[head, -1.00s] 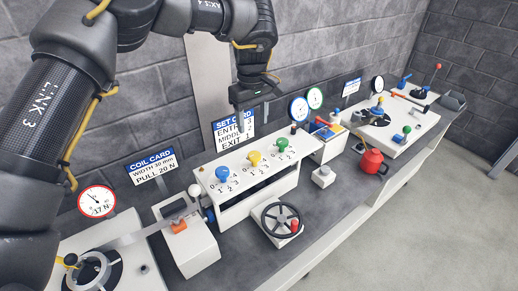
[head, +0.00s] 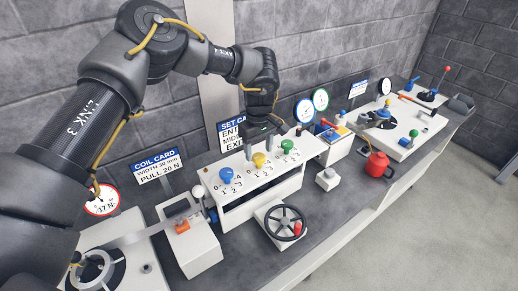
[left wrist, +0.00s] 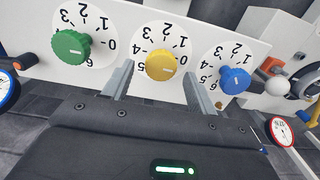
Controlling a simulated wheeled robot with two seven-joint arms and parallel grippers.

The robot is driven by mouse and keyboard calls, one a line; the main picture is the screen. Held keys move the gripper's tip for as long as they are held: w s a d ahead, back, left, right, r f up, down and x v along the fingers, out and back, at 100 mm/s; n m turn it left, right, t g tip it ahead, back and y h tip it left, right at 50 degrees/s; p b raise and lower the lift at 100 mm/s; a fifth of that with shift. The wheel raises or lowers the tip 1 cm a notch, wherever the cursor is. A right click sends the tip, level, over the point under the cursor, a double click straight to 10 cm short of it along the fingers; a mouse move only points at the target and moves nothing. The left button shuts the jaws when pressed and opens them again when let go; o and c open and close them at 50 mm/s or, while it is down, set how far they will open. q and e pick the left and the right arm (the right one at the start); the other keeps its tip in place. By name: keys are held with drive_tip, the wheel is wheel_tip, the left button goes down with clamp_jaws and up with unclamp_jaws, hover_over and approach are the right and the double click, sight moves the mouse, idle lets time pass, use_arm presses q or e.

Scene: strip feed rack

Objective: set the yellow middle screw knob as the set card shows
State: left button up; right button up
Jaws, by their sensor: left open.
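The yellow knob (head: 258,159) is the middle of three knobs on a white panel with numbered dials. In the left wrist view the yellow knob (left wrist: 160,65) has a pale line across it, roughly level; which number it marks is unclear. My left gripper (head: 262,150) points down above the panel. It is open, and in the left wrist view its fingers (left wrist: 159,78) stand apart, one to each side of the yellow knob; contact cannot be told. The set card (head: 231,134) stands behind the panel, its numbers hidden by my gripper. My right gripper is out of view.
The blue knob (head: 226,175) and green knob (head: 287,146) flank the yellow one closely. A black handwheel (head: 286,222) is in front of the panel. A red kettle-like object (head: 378,164) stands right.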

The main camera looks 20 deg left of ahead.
use_arm(q)
drive_tip(key=shift+s+f, duration=0.1)
drive_tip(key=shift+f, duration=0.65)
drive_tip(key=shift+c, duration=0.4)
drive_tip(key=c, duration=0.9)
